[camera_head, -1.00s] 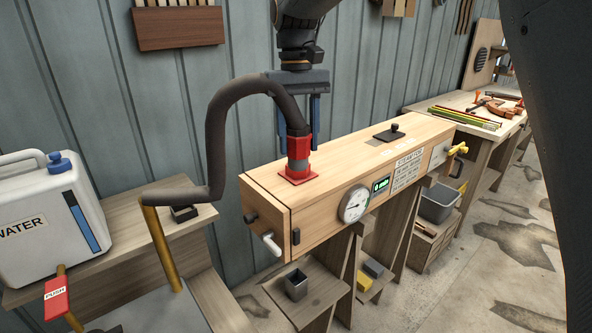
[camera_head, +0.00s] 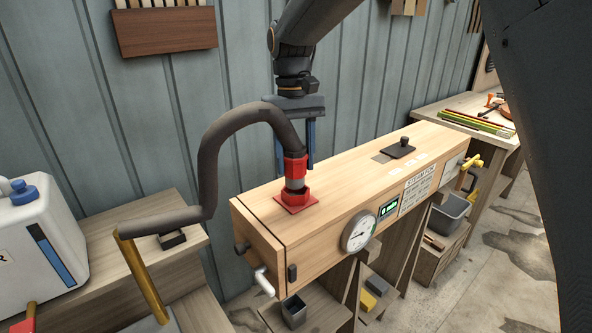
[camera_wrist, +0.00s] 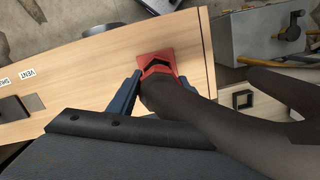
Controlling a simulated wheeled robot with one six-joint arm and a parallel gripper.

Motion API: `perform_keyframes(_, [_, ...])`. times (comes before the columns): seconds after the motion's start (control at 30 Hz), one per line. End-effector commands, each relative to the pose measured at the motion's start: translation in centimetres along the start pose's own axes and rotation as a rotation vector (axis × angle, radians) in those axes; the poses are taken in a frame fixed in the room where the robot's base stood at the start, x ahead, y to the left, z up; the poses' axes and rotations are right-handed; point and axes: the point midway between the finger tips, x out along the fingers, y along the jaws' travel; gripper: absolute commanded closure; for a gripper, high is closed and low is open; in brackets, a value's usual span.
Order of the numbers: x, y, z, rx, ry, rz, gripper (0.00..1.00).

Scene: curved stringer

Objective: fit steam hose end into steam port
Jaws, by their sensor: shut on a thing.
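The dark steam hose (camera_head: 210,160) arches up and over to its red-collared end (camera_head: 295,168), which has a short grey tip (camera_head: 295,184) pointing down. My gripper (camera_head: 295,160) is shut on this hose end, with a blue finger on either side of the red collar. The red steam port (camera_head: 297,206) is on top of the wooden steam box, directly below the tip. Its dark mouth shows partly around the tip; I cannot tell whether the tip is inside or just above it. In the wrist view the hose (camera_wrist: 185,105) hides the tip and part of the port (camera_wrist: 156,62).
The long wooden steam box (camera_head: 350,180) carries a gauge (camera_head: 359,231), a small green display (camera_head: 389,208) and a black top hatch (camera_head: 398,149). A white water jug (camera_head: 45,235) and brass pipe (camera_head: 142,275) stand left. A workbench (camera_head: 465,118) stands back right.

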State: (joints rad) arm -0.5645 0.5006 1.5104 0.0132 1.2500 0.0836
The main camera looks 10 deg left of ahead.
Motion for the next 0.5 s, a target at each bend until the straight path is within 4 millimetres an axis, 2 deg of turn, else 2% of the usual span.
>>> perform_keyframes(0.3, [3.4, 0.2, -0.3, 0.003, -0.002, 0.000, 0.81])
perform_keyframes(0.5, [3.7, 0.3, -0.4, 0.004, 0.000, 0.000, 0.81])
